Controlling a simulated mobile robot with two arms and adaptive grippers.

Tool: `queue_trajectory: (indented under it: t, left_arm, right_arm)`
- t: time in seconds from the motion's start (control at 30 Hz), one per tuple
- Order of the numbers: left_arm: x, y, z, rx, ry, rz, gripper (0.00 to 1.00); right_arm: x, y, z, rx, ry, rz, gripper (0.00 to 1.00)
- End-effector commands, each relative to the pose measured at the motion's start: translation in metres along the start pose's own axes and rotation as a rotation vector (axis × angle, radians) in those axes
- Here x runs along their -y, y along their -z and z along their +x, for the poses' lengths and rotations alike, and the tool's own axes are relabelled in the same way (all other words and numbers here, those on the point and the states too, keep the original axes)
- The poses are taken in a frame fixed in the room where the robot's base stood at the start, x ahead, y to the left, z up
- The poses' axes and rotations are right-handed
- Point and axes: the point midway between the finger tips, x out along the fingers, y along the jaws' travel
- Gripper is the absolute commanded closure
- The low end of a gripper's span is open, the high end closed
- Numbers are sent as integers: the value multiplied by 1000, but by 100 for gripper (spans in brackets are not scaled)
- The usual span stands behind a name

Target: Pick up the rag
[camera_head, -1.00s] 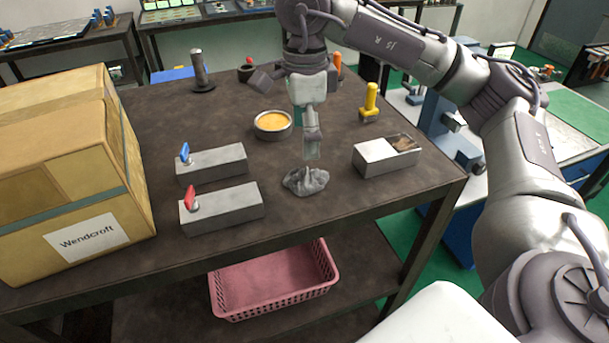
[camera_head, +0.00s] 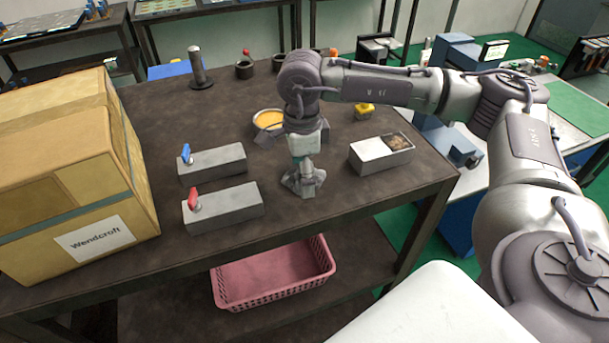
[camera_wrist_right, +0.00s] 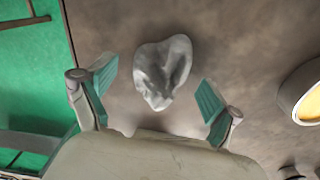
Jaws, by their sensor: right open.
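In the right wrist view the rag (camera_wrist_right: 162,72) lies on the table, ahead of and between the two green-padded fingers of the right gripper (camera_wrist_right: 155,100). The fingers are spread wide and do not appear to touch it. My left gripper is not in view.
Two grey blocks with a blue (camera_head: 187,153) and a red lever (camera_head: 194,200) stand left of the rag. A round dish (camera_head: 268,119) is behind. A cardboard box (camera_head: 75,180) fills the left; a pink basket (camera_head: 272,275) is below.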

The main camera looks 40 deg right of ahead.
Motion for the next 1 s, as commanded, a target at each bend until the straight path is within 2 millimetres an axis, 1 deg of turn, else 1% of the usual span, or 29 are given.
queue_trajectory:
  t: [0.03,0.07,0.4,0.43,0.77,0.8,0.83,0.9,1.0]
  left_arm:
    - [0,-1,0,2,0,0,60]
    - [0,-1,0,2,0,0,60]
    - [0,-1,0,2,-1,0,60]
    - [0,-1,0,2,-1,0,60]
    - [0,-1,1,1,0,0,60]
    - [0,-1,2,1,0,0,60]
    - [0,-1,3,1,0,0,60]
    - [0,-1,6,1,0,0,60]
    - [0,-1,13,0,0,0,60]
  right_arm:
    - [0,0,0,0,0,0,13]
    - [0,0,0,0,0,0,18]
    - [0,0,-1,0,0,0,75]
    - [0,0,-1,0,0,0,76]
    - [0,0,-1,0,0,1,77]
    - [0,0,-3,1,1,1,83]
    - [1,0,-4,1,2,1,84]
    - [0,-1,-9,1,2,1,100]
    - [0,-1,-20,2,4,0,100]
